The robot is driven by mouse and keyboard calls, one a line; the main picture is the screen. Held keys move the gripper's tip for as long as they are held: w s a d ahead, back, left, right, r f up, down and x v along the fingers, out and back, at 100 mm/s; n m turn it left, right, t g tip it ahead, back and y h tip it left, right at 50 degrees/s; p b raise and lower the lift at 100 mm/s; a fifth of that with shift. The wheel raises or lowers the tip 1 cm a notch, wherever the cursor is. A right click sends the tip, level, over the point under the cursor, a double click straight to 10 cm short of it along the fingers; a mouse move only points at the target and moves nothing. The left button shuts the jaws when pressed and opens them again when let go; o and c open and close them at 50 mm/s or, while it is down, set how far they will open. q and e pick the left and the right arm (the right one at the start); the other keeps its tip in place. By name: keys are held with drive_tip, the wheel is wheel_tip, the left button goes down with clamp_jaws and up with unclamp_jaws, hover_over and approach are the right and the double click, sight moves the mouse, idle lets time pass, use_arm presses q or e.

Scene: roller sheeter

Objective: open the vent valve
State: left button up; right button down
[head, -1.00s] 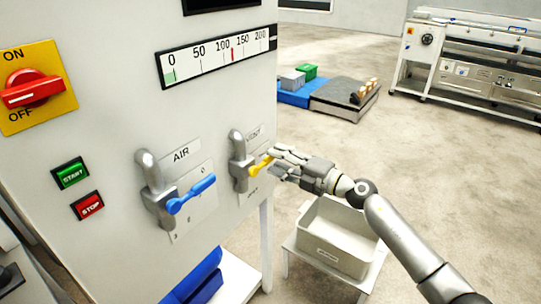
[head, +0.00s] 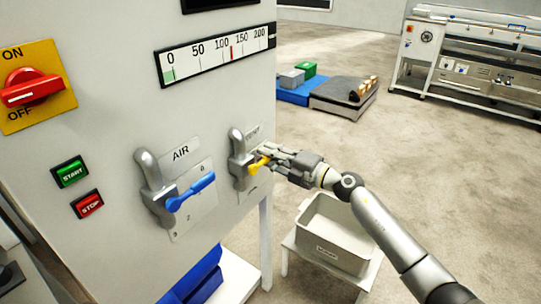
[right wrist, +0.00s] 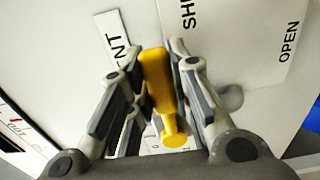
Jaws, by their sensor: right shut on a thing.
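The vent valve (head: 240,160) is a grey pipe fitting with a yellow lever on the panel's right side, beside a partly hidden vent label. Its yellow lever (head: 259,165) also shows in the right wrist view (right wrist: 159,80), lying between my fingers. My right gripper (head: 268,156) is shut on the yellow lever, with fingers on both sides of it. In the right wrist view my right gripper (right wrist: 160,75) has a plate (right wrist: 265,40) marked SH and OPEN beside it. My left gripper is not in view.
The AIR valve with a blue lever (head: 190,193) is left of the vent valve. START (head: 70,172) and STOP (head: 88,205) buttons and a red ON/OFF switch (head: 32,88) are further left. A grey bin (head: 335,236) stands on a low stand under my right arm.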

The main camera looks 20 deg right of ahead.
drive_tip(key=shift+f+m+p, duration=0.45)
drive_tip(key=shift+m+p, duration=0.45)
drive_tip(key=shift+p, duration=0.25)
drive_tip(key=s+a+f+m+p, duration=0.4)
drive_tip(key=a+f+m+p, duration=0.2)
drive_tip(key=m+p, duration=0.5)
drive_tip(key=shift+s+f+m+p, duration=0.35)
drive_tip(key=shift+s+f+m, duration=0.05)
drive_tip(key=shift+m, duration=2.2)
drive_tip(key=c, duration=1.3)
unclamp_jaws()
